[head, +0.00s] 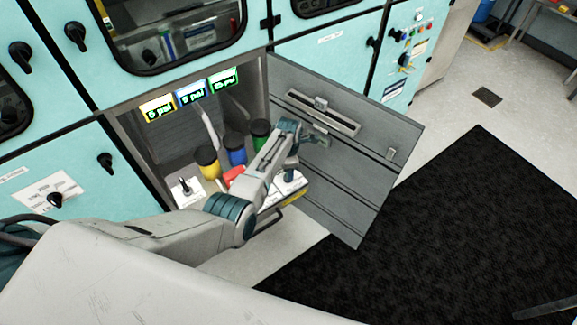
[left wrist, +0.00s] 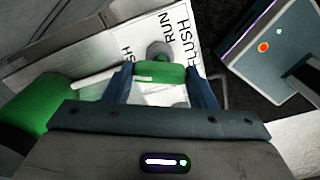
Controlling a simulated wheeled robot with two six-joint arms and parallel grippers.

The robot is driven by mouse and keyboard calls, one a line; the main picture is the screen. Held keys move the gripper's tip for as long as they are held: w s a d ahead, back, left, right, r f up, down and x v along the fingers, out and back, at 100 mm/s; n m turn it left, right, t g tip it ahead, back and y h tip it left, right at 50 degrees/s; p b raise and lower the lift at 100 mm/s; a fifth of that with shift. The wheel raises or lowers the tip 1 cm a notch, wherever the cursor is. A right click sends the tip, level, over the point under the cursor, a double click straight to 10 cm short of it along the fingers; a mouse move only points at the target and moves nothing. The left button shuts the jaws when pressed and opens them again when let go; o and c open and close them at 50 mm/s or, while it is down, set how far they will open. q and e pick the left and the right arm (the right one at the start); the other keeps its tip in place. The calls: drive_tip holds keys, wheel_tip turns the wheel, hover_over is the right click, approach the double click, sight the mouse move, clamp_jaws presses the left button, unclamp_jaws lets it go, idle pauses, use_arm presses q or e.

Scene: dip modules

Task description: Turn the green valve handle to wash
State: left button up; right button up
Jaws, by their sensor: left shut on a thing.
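The green valve handle (left wrist: 158,72) sits between the fingers of my left gripper (left wrist: 157,84) in the left wrist view, on a grey round stem. My left gripper is shut on it. A white label plate (left wrist: 140,45) under it carries the words FLUSH and RUN; any other wording is hidden or too small. In the head view my left gripper (head: 290,176) reaches down at the right side of the open cabinet bay, and the green handle is hidden there by my arm.
Yellow (head: 209,163), blue (head: 235,152) and green (head: 260,130) cylinders stand in the bay beneath lit psi displays (head: 190,93). A red part (head: 232,176) shows beside my arm. The open grey door (head: 345,150) stands to the right. A black mat (head: 450,230) lies on clear floor.

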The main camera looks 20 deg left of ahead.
use_arm(q)
drive_tip(key=n, duration=0.4)
drive_tip(key=shift+n+p, duration=0.3)
drive_tip(key=shift+p, duration=0.05)
idle(0.4)
drive_tip(key=o, duration=1)
drive_tip(key=shift+r, duration=0.65)
wheel_tip(320, 180, up, 10)
drive_tip(key=shift+f+b, duration=0.25)
drive_tip(key=shift+b, duration=0.4)
